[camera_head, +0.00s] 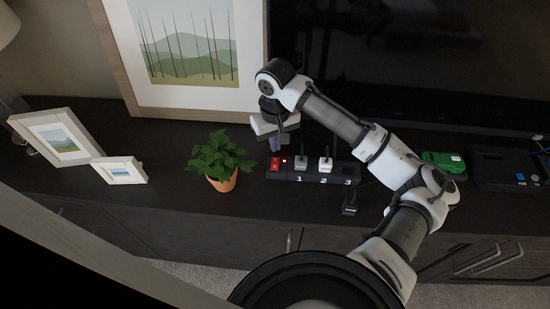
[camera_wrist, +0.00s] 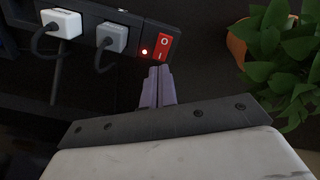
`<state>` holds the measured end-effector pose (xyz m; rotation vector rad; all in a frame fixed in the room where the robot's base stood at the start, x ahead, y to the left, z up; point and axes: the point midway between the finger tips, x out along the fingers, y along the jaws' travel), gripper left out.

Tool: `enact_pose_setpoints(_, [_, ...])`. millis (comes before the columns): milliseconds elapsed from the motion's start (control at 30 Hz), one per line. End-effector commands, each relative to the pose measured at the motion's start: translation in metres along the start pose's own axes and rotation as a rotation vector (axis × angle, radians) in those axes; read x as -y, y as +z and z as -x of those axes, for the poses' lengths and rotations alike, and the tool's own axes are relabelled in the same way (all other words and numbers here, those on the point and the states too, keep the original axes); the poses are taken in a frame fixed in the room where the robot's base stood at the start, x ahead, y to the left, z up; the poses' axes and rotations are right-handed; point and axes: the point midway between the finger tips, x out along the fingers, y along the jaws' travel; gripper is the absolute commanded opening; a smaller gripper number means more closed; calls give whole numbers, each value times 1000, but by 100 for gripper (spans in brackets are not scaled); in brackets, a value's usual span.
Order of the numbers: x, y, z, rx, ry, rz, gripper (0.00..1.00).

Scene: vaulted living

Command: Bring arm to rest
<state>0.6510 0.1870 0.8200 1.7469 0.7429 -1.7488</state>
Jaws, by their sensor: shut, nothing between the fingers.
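My arm reaches from the lower right over the dark console to the power strip. My gripper (camera_head: 275,144) is shut and empty, pointing down just behind the left end of the strip in the head view. In the wrist view its purple-grey fingers (camera_wrist: 158,72) are together, close to the red switch. The power strip (camera_head: 312,178) has a red rocker switch (camera_head: 275,164) and a lit red light (camera_head: 285,161). Grey and white plugs sit in sockets 1 and 2. I cannot tell if the fingers touch the strip.
A potted plant (camera_head: 220,160) stands close to the left of my gripper. Picture frames (camera_head: 119,170) stand further left, and a large framed picture (camera_head: 190,107) is behind. A television (camera_head: 430,60) is behind my arm. A loose black plug (camera_head: 350,205) lies before the strip. A green box (camera_head: 442,162) is right.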

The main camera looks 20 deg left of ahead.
Motion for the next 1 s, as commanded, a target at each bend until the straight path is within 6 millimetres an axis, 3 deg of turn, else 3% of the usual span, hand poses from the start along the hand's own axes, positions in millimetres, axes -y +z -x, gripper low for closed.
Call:
enact_pose_setpoints(200, [0, 0, 20, -1, 0, 0, 0])
enact_pose_setpoints(767, [0, 0, 19, -1, 0, 0, 0])
enact_pose_setpoints(867, [12, -11, 22, -49, -14, 25, 0])
enact_pose_setpoints(967, [46, -39, 34, -184, -51, 94, 0])
enact_pose_setpoints(1000, [65, -54, 42, -261, -74, 131, 0])
